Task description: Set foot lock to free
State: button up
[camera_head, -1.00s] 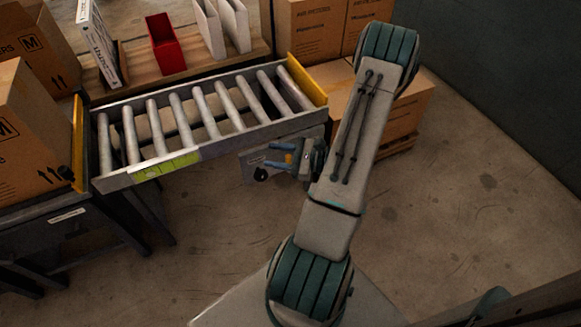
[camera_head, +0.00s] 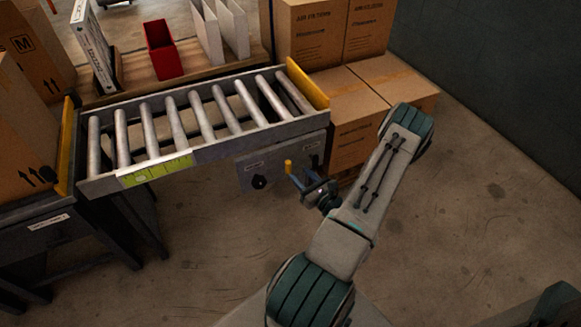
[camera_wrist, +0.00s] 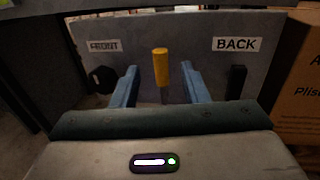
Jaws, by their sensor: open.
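A grey panel (camera_head: 278,165) hangs under the front rail of the roller conveyor. In the wrist view the panel (camera_wrist: 205,62) has a FRONT label (camera_wrist: 104,46) above a black knob (camera_wrist: 102,79), and a BACK label (camera_wrist: 237,44) above an upright black bar (camera_wrist: 237,82). A yellow-handled lever (camera_wrist: 160,68) stands upright between them; it also shows in the head view (camera_head: 288,166). My gripper (camera_wrist: 159,72) is open, its blue fingers either side of the lever with visible gaps. No label reading foot lock is legible.
The roller conveyor (camera_head: 135,180) with yellow end plates lies above the panel. Stacked cartons (camera_head: 352,118) stand close to the panel's right. A dark table (camera_head: 48,232) with a carton is at left.

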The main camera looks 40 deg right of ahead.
aim_at(290, 164)
jog(key=w+b, duration=0.1)
jog(key=w, duration=0.5)
jog(key=shift+w+d, duration=0.1)
jog(key=shift+w, duration=0.2)
grip_shut()
